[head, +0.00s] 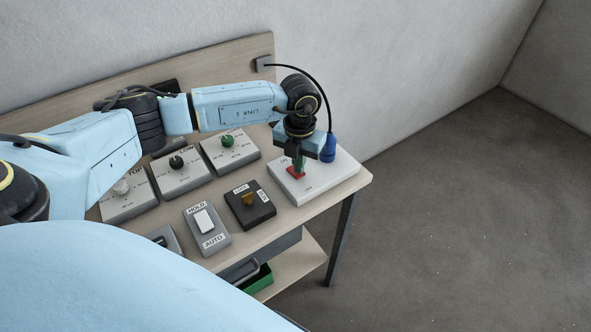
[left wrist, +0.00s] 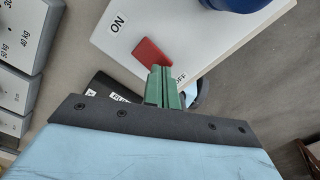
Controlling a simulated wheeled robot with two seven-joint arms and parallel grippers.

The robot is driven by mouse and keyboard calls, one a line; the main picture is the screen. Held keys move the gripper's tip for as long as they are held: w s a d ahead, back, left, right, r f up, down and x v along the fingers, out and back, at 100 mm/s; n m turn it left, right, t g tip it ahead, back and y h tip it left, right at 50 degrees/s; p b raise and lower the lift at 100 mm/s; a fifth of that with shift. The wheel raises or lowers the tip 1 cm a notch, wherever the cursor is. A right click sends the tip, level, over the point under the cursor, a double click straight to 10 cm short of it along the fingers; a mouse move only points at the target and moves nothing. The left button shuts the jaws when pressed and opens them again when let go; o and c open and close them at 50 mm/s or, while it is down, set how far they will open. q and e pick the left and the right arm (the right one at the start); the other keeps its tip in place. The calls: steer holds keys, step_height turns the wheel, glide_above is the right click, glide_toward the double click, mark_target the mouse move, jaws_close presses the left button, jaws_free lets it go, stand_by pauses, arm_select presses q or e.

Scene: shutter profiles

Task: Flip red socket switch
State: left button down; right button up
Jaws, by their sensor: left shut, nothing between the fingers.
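The white socket box (head: 322,183) sits at the right end of the table, with a red rocker switch (head: 296,172) between its ON and OFF labels. A blue plug (head: 328,148) with a black cable stands in the box. My left gripper (head: 298,167) points down over the red switch, its green fingers shut and empty. In the left wrist view the fingertips (left wrist: 158,72) overlap the near edge of the red switch (left wrist: 152,53), toward the OFF side; I cannot tell whether they touch it. The ON label (left wrist: 118,23) is clear. My right gripper is not in view.
Three grey dial boxes stand along the back, one with a green knob (head: 227,141). In front are a HOLD/AUTO switch (head: 207,229) and a black box with a brown toggle (head: 250,205). A green bin (head: 258,280) is on the lower shelf. Floor at right is free.

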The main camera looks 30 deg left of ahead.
arm_select(q)
steer(key=shift+f+b, duration=0.5)
steer(key=shift+f, duration=0.2)
steer(key=shift+r, duration=0.15)
steer(key=shift+r+p, duration=0.55)
steer(key=shift+p, duration=0.1)
steer(key=shift+r+p, duration=2.05)
steer(key=shift+r, duration=0.85)
steer(key=shift+s+f, duration=0.1)
steer(key=shift+f, duration=0.05)
